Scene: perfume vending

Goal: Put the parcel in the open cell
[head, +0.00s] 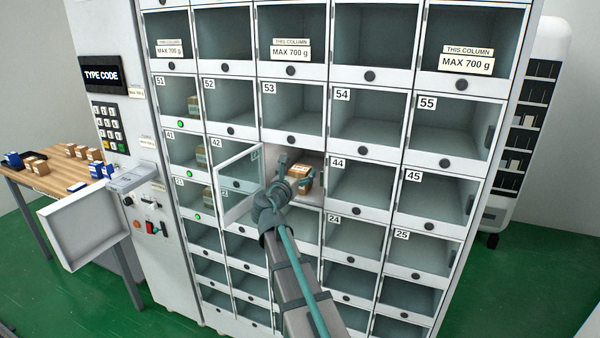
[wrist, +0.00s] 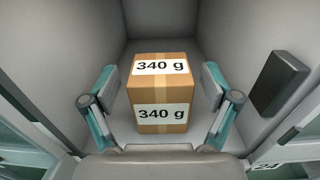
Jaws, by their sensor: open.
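The parcel (wrist: 161,92) is a brown cardboard box with tape and white "340 g" labels on its top and front. It stands upright on the floor of the open cell (wrist: 195,45), and in the head view the parcel (head: 300,178) shows inside the same cell. My gripper (wrist: 163,88) is open at the cell mouth, with one finger on each side of the parcel and a visible gap on both sides. In the head view my gripper (head: 290,170) and arm partly cover the cell opening.
The cell's clear door (head: 240,182) stands swung out to the left of my arm. A dark block (wrist: 284,82) is on the cell's right wall. Shut cells surround it. At far left a wooden table (head: 50,182) carries several small boxes, and a white flap (head: 85,227) juts out.

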